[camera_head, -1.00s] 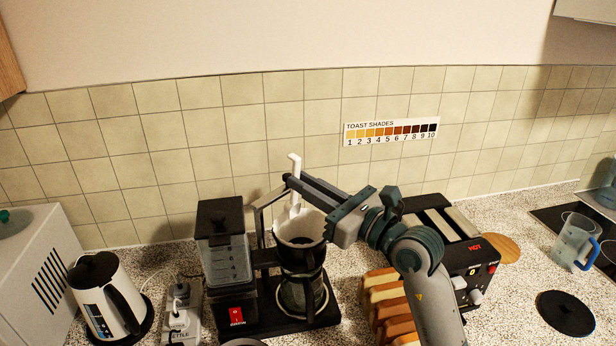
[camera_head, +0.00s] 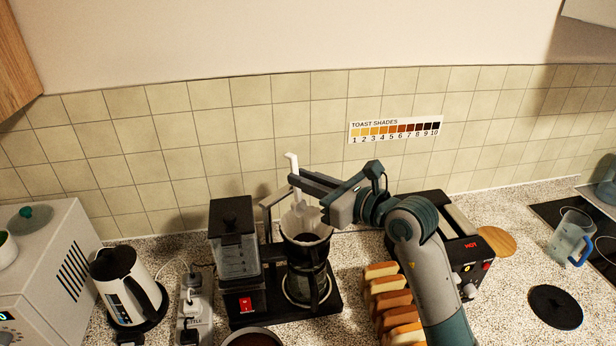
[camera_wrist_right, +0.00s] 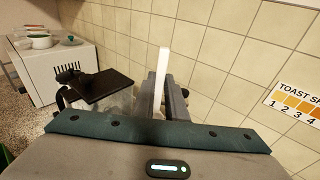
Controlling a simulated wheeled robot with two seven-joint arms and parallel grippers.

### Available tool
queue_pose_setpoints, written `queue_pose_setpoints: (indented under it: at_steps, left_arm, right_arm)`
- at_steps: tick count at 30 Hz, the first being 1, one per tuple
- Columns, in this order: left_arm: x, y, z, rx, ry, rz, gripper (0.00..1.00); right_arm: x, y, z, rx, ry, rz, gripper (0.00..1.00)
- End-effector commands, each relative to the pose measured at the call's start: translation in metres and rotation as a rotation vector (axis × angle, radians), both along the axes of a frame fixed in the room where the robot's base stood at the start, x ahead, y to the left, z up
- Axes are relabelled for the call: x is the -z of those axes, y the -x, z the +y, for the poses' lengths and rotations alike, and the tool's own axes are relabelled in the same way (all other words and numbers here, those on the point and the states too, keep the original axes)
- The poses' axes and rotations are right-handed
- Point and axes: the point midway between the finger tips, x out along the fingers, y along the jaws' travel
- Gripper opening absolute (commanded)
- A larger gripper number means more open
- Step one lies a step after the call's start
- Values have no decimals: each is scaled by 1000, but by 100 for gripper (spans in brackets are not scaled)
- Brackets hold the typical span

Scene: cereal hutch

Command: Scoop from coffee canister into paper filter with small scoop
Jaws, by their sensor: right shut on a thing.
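The white small scoop (camera_head: 292,160) is upright in my right gripper (camera_head: 297,180), which is shut on its handle. The handle also shows between the jaws in the right wrist view (camera_wrist_right: 162,65). The scoop's lower end is at the white paper filter (camera_head: 318,224) in the coffee maker's black basket; its bowl is not clearly visible. Something dark shows inside the filter. A round container with dark brown contents, possibly the coffee canister (camera_head: 252,330), is cut off at the bottom edge of the head view. My left gripper is not in view.
The black coffee maker (camera_head: 236,246) stands around the basket and carafe. A toaster (camera_head: 462,258) and bread slices (camera_head: 392,298) are to the right, near my right arm. A kettle (camera_head: 125,288) and power strip (camera_head: 196,308) are left. Tiled wall is close behind.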

Motion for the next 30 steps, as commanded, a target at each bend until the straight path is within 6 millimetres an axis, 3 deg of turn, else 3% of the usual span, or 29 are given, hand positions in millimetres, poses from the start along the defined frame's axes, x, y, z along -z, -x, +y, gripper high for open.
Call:
queue_pose_setpoints:
  at_steps: [23, 30]
  left_arm:
    - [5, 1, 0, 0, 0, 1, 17]
    - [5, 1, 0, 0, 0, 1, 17]
  right_arm:
    - [-22, -29, 31, 3, 377, 345, 0]
    - [-17, -35, 36, 4, 520, 479, 0]
